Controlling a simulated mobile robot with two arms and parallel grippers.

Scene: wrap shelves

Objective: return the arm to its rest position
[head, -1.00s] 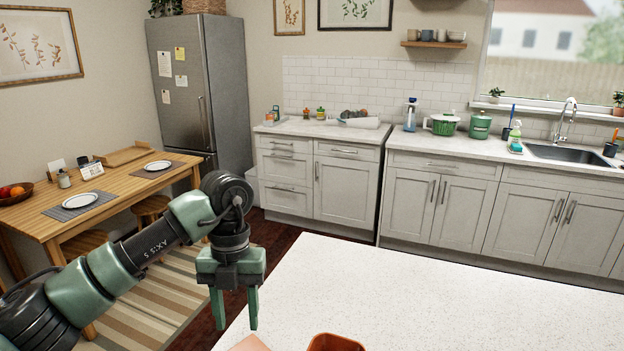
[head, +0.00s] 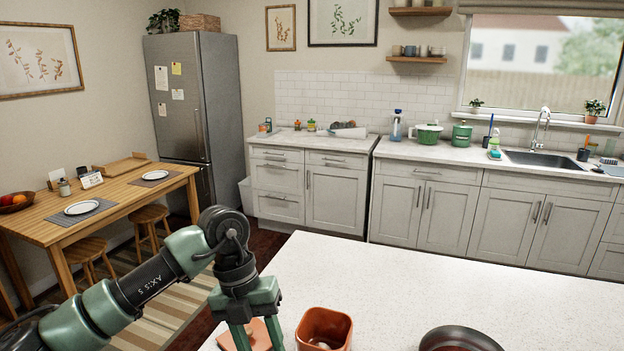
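My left arm comes in from the lower left in the head view. Its green gripper (head: 254,338) points down over the left end of the white speckled counter. Its two fingers are spread apart, and I see nothing held between them; the fingertips run to the bottom edge of the view. An orange-brown flat piece (head: 262,337) lies behind and between the fingers. My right gripper is not in view.
A terracotta-coloured square container (head: 324,329) with something pale inside stands just right of the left gripper. A dark round object (head: 458,340) sits further right on the counter (head: 400,290). The dining table (head: 50,226) is at the left.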

